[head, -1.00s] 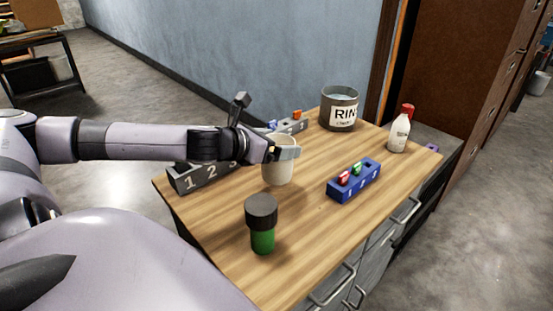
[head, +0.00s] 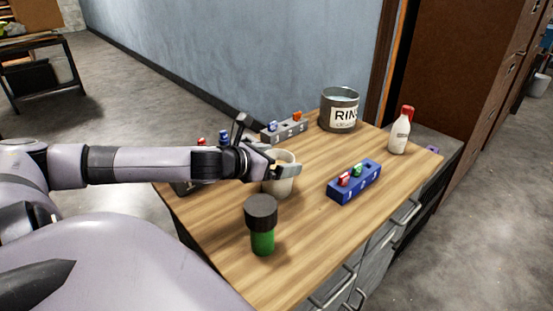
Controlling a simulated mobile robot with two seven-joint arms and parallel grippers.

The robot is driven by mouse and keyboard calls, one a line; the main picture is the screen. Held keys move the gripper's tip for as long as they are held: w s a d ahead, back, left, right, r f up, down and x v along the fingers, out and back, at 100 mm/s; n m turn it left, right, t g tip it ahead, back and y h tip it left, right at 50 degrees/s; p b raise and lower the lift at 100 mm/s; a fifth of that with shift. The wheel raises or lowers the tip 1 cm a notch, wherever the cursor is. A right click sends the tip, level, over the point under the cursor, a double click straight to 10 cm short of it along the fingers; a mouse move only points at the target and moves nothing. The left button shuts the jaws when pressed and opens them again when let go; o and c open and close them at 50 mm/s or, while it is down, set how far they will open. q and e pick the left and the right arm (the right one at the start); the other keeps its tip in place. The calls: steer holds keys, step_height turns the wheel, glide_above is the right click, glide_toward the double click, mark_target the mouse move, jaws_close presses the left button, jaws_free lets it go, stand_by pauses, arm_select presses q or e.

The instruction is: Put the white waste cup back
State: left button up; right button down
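The white waste cup (head: 279,187) is upright over the wooden table, left of the blue rack. My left gripper (head: 288,171) is at its rim and appears shut on the cup wall. The fingers hide part of the rim. I cannot tell whether the cup's base touches the table. My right gripper is not in view.
A green jar with a black lid (head: 262,226) stands just in front of the cup. A blue rack (head: 354,184) holds small vials. A grey rack (head: 284,131), a RINSE-type pot (head: 339,112) and a red-capped bottle (head: 400,132) stand behind. My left arm partly hides another rack.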

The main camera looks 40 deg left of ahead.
arm_select(q)
steer(key=shift+r, duration=0.1)
steer(key=shift+s, duration=0.1)
steer(key=shift+s+a+r+p, duration=0.2)
steer(key=shift+s+p, duration=0.3)
steer(key=shift+p, duration=0.05)
steer(key=d+p+v, duration=0.1)
steer(key=p+v, duration=0.3)
steer(key=v, duration=0.6)
steer(key=shift+s+a+r, duration=0.15)
steer(key=shift+s+a, duration=0.15)
steer(key=shift+a, duration=0.1)
stand_by(0.9)
